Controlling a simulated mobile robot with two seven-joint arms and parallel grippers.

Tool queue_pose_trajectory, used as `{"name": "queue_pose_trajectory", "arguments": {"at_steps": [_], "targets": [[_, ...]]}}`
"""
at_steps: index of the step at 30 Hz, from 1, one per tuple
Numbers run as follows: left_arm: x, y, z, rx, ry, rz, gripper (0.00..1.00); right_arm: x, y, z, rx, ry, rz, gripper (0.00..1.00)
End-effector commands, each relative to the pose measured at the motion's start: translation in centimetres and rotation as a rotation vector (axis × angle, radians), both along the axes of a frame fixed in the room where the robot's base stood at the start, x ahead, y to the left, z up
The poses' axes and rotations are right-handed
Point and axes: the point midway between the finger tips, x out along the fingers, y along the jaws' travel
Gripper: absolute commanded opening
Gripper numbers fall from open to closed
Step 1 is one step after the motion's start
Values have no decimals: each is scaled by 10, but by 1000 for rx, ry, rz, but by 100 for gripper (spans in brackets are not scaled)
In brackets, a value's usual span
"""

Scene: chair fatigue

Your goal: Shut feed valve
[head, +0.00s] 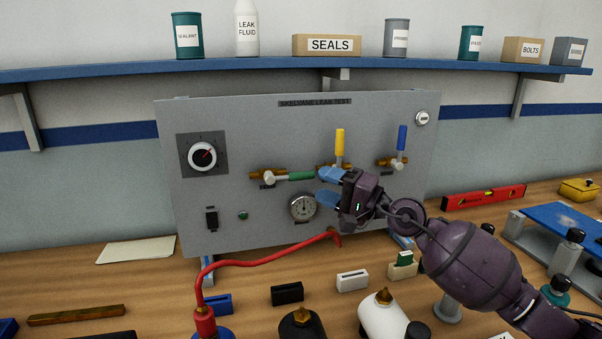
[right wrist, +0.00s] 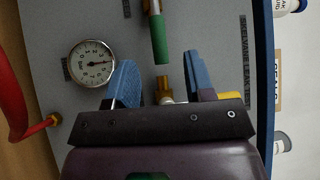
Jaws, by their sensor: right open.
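The grey test panel (head: 230,225) carries three lever valves; their small labels are unreadable, so I cannot tell which is the feed valve. The green lever (head: 300,176) lies horizontal, the yellow lever (head: 340,142) and blue lever (head: 402,138) stand upright. My right gripper (head: 322,184) is open and empty in front of the panel, its blue fingers by the green lever's right end. In the right wrist view, the green lever's tip (right wrist: 160,43) lies just beyond the gap between the open fingers (right wrist: 160,75). The yellow valve's body is partly hidden by the gripper. My left gripper is out of view.
A dial knob (head: 203,156) is at upper left. A red hose (head: 262,262) runs from the panel to the bench. Bottles and small blocks crowd the bench front; a shelf (head: 130,70) overhangs the panel.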

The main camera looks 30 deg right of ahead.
Motion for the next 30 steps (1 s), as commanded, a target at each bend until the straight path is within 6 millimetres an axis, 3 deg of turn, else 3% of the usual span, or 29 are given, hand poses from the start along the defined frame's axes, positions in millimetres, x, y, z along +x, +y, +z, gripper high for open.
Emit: {"name": "queue_pose_trajectory", "arguments": {"at_steps": [12,25,30], "targets": [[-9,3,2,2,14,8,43,49,30,9,1,1,0,48],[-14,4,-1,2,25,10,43,56,34,8,-1,2,1,48],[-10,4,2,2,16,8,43,56,34,8,-1,2,1,24]]}}
